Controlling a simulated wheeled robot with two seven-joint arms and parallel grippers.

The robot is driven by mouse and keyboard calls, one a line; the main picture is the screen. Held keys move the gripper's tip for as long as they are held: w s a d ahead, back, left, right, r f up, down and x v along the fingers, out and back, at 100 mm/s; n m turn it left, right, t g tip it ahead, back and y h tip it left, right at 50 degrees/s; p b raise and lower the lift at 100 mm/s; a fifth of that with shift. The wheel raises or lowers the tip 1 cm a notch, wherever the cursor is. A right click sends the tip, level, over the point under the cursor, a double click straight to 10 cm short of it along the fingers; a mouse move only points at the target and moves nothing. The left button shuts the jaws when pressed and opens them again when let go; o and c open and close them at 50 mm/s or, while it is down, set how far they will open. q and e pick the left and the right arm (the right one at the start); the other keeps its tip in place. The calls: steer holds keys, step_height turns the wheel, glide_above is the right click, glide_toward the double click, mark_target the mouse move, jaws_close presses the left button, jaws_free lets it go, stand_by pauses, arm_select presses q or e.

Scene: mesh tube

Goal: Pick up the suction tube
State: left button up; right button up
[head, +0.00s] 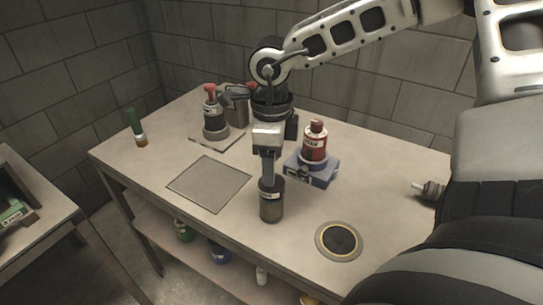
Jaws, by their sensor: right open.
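My right gripper (268,178) points straight down over the worktable, at the top of a dark labelled cylinder (271,204). The gripper is open, and its fingers overlap the cylinder's top in the picture; I cannot tell whether they touch it. The cylinder stands upright near the table's front edge. No suction tube can be named for certain. A green-topped tube (135,122) with an amber lower end stands at the table's left end. A small metallic fitting (430,190) lies at the right, beside my arm. My left gripper is not in view.
A red-capped bottle (315,143) sits on a blue block (312,170) right of the gripper. Another red-topped bottle (212,115) stands on a plate behind. A flat grey square (208,183) and a round dark disc (339,241) lie on the worktable (165,158). Bottles stand on the shelf below.

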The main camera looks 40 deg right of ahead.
steer(key=shift+c, duration=0.4)
jaws_close()
steer(key=shift+r, duration=0.1)
